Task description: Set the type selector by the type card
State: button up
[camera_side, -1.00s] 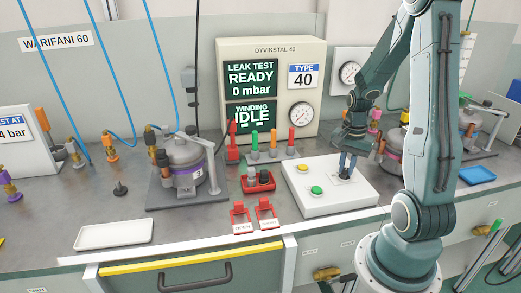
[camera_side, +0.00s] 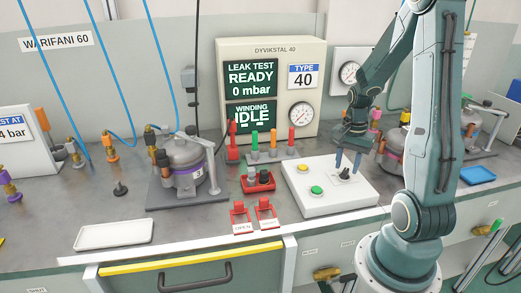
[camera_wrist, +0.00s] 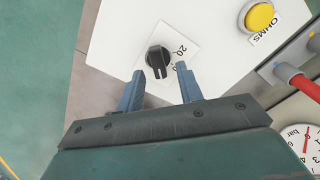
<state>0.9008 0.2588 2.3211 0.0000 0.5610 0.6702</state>
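The type selector (camera_wrist: 158,59) is a small black knob on a white plate in the wrist view; it also shows on the white control box in the side view (camera_side: 344,174). Its bar points roughly toward my gripper in the wrist view. A "20" mark reads beside it; another mark is partly hidden by a finger. The type card (camera_side: 303,76) reads "TYPE 40". My gripper (camera_wrist: 160,92) is open, its two blue-grey fingers apart and clear of the knob. In the side view my gripper (camera_side: 348,163) is just above the selector.
The white control box (camera_side: 325,205) also bears a yellow button (camera_side: 303,168) and a green button (camera_side: 316,190). The panel screen (camera_side: 250,78) reads leak test ready, winding idle. A compressor (camera_side: 183,160) stands left.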

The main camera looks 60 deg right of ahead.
aim_at(344, 170)
notch_tip(344, 170, up, 13)
dwell(0.6)
jog(key=shift+a, duration=0.1)
dwell(0.4)
jog(key=s+a+r+n+t, duration=0.1)
jog(key=a+r+n+t, duration=0.1)
jog(key=a+n, duration=0.7)
jog(key=a+r+n+t, duration=0.3)
jog(key=a+n, duration=0.6)
jog(key=a, duration=0.6)
jog(key=shift+s+a+r+t, duration=0.2)
jog(key=shift+s+r+t, duration=0.1)
jog(key=shift+s+r, duration=0.05)
